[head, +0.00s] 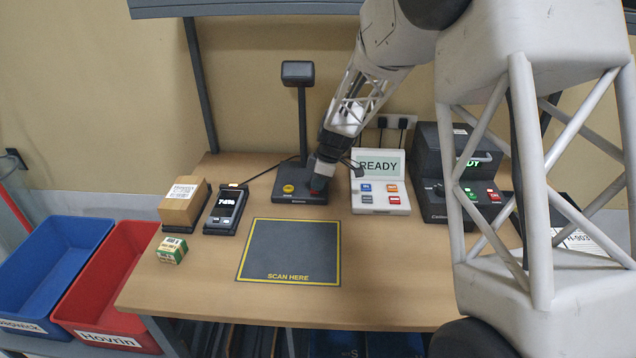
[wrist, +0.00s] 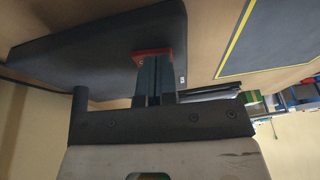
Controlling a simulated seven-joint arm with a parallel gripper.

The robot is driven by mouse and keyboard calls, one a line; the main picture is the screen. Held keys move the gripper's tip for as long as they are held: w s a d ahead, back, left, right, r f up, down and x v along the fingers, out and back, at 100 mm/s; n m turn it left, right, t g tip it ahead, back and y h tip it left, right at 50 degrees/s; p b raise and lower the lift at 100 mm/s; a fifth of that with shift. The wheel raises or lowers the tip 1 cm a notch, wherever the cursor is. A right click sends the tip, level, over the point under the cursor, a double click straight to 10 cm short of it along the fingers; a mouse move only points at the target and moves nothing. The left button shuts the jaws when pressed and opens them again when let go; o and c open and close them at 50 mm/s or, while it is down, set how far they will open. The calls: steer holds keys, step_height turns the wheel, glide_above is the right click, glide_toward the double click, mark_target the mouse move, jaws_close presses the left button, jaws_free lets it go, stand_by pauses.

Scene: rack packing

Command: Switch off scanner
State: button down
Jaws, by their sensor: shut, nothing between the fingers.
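The scanner (head: 298,73) has a dark head on a post, rising from a dark base (head: 301,198) on the table. A yellow round button (head: 288,189) sits on the left of the base. A red button (head: 315,192) sits on the right, partly hidden by my gripper (head: 318,183). In the wrist view my gripper (wrist: 153,65) is shut and empty. Its fingertips are over the red button (wrist: 152,51) and look to be touching it. I cannot tell whether the button is pressed in. The scanner base (wrist: 90,55) fills the upper left there.
The scan mat (head: 290,251) lies in front of the scanner. A handheld device (head: 226,208), a brown box (head: 184,201) and a small green box (head: 172,250) are to the left. A READY display panel (head: 379,180) and a dark machine (head: 455,170) stand to the right.

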steer(key=shift+w+r, duration=0.15)
steer(key=shift+r, duration=0.6)
steer(key=w+v, duration=0.1)
steer(key=v, duration=1.1)
steer(key=shift+w+a+r, duration=0.2)
steer(key=shift+w+a, duration=0.05)
steer(key=shift+a, duration=0.1)
